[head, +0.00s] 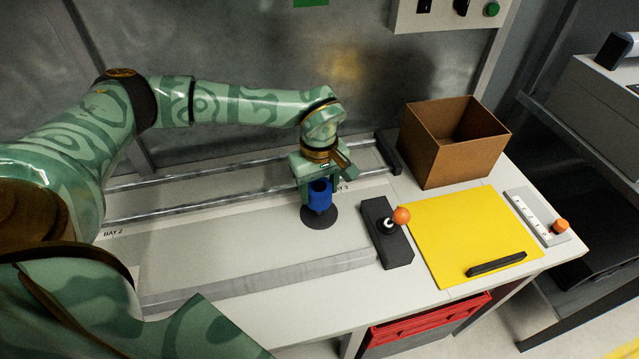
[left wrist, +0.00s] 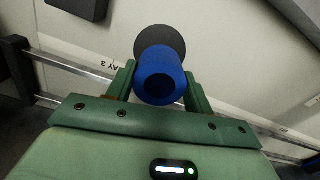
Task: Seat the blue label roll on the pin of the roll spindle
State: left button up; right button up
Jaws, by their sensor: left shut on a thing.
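The blue label roll (head: 319,200) is held upright in my left gripper (head: 318,186), with one finger on each side. Directly below it is the round dark base of the roll spindle (head: 319,218). In the left wrist view the roll (left wrist: 160,60) shows its open end and dark hole between the fingers, with the dark disc (left wrist: 158,34) beyond it. The pin is hidden by the roll. I cannot tell whether the pin is inside the hole or whether the roll touches the base. My right gripper is not in view.
To the right are a black block with an orange ball knob (head: 401,215), a yellow mat (head: 470,235) with a black bar (head: 496,263), and an open cardboard box (head: 440,150). Metal rails (head: 240,200) run behind the spindle. The grey plate to its left is clear.

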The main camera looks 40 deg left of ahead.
pick_arm(q)
jog(key=shift+f+b, duration=0.8)
jog(key=shift+f, duration=1.3)
jog(key=o, duration=1.5)
jog(key=shift+c, duration=0.2)
jog(key=shift+r, duration=0.15)
notch_tip(320, 180, up, 8)
jog(key=p, duration=0.7)
